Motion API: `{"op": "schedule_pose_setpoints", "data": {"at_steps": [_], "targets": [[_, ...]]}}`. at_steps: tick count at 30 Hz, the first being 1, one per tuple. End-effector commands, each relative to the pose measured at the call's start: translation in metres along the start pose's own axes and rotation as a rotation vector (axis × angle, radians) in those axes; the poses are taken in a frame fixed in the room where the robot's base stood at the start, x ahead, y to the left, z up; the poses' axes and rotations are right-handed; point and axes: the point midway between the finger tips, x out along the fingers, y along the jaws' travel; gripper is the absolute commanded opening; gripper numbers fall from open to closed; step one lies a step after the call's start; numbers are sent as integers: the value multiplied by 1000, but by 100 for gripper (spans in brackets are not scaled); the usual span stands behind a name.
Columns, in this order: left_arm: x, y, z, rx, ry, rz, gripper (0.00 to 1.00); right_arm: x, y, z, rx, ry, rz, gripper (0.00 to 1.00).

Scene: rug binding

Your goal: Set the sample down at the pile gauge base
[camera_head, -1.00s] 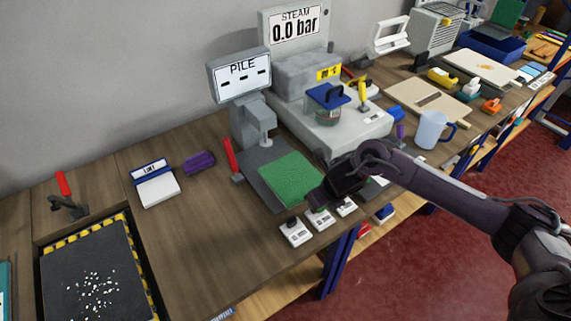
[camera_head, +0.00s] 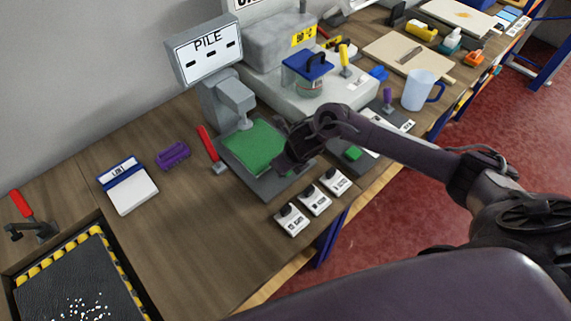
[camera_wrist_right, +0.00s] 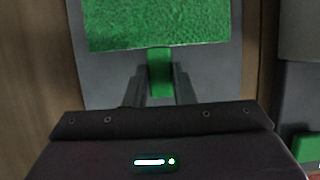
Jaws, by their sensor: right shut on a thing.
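The green sample (camera_head: 258,146) lies over the dark base plate (camera_head: 262,185) of the pile gauge (camera_head: 207,60), partly under the gauge's presser foot. My right gripper (camera_head: 284,161) reaches in from the right at the sample's near edge. In the right wrist view, the right gripper (camera_wrist_right: 160,78) is shut on a narrow green strip at the sample's edge, with the wide green sample (camera_wrist_right: 170,22) beyond it over the grey plate (camera_wrist_right: 215,85). Whether the sample touches the plate everywhere is hard to tell. My left gripper is not in view.
Several white label blocks (camera_head: 314,199) sit along the table's front edge. A red-handled tool (camera_head: 208,143) stands left of the base plate, beside a purple brush (camera_head: 173,155). A steam unit (camera_head: 330,100) with a lidded jar is behind right.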

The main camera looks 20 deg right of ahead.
Motion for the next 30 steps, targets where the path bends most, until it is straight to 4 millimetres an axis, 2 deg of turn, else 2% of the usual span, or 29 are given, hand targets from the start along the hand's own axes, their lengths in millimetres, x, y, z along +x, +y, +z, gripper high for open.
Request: {"op": "schedule_pose_setpoints", "data": {"at_steps": [1,2,6,17,20,30], "targets": [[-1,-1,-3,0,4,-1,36,0,0,0,0,1,0,0],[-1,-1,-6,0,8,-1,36,0,0,-1,-1,2,0,26],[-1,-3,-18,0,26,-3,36,0,0,-1,-1,2,1,44],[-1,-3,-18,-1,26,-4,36,-5,0,0,-2,0,1,45],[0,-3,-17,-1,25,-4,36,-17,0,1,-3,-2,1,45],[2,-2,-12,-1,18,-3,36,-87,-1,1,-4,-2,-1,45]]}}
